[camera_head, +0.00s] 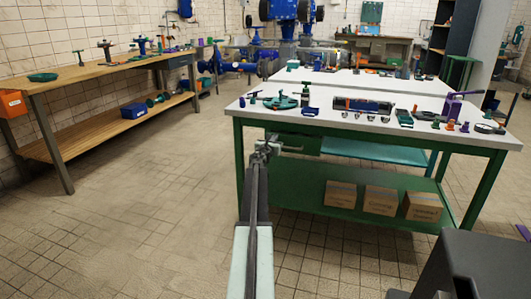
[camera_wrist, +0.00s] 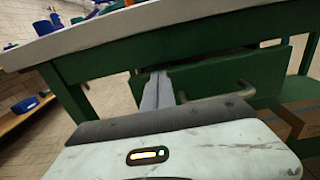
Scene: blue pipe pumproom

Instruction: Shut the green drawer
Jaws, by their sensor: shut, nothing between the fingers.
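The green drawer (camera_head: 305,144) hangs under the white top of the green workbench (camera_head: 340,124), near its left front leg. In the wrist view the drawer front (camera_wrist: 240,76) is tilted in the picture, with a metal bar handle (camera_wrist: 222,91) on it. A dark gap shows between its upper edge and the tabletop, so it looks partly pulled out; how far is unclear. My gripper (camera_head: 264,147) is shut and empty at the drawer's left end. In the wrist view my gripper (camera_wrist: 158,88) points at the left part of the front; contact cannot be told.
Several tools and small parts lie on the bench top, including a dark cylinder unit (camera_head: 362,105). Cardboard boxes (camera_head: 380,200) stand on the green lower shelf. A wooden bench (camera_head: 110,70) runs along the left wall. The tiled floor (camera_head: 150,200) between them is clear.

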